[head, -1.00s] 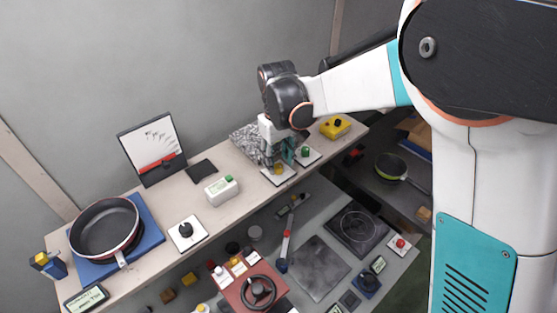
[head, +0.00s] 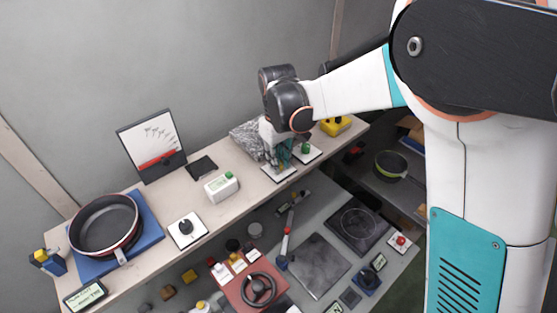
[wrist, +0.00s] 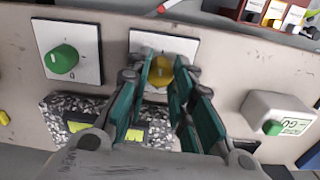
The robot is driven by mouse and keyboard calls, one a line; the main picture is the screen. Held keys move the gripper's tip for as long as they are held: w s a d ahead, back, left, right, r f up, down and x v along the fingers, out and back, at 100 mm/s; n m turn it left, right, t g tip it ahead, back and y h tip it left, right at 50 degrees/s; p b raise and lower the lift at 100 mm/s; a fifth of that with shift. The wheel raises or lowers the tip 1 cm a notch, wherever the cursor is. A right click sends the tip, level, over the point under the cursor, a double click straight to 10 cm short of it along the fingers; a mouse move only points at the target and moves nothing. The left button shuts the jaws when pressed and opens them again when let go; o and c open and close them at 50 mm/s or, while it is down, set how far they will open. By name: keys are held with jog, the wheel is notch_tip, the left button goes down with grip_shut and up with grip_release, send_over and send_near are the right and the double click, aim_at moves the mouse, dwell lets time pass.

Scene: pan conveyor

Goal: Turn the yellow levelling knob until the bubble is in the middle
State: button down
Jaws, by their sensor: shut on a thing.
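The yellow knob (wrist: 159,76) stands on a white square plate (wrist: 138,40) in the wrist view. My gripper (wrist: 164,68) has its teal fingers on either side of the knob, shut on it. In the head view my gripper (head: 281,162) is low over the plate (head: 274,176), and the knob is hard to make out there. A speckled grey block (wrist: 60,104) with yellow-green windows (wrist: 134,136) lies beside the plate, partly hidden by my fingers. I cannot make out a bubble in the windows.
A green knob on a white plate (wrist: 63,59) is close on one side. A white box with a green button (wrist: 272,110) is on the other. In the head view, a pan (head: 103,223), a dial board (head: 153,146) and a yellow box (head: 336,126) share the bench.

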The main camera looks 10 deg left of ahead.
jog(key=shift+n+b, duration=0.6)
jog(key=shift+n, duration=0.6)
jog(key=c, duration=1.4)
grip_release()
jog(key=shift+o, duration=0.2)
notch_tip(320, 180, up, 12)
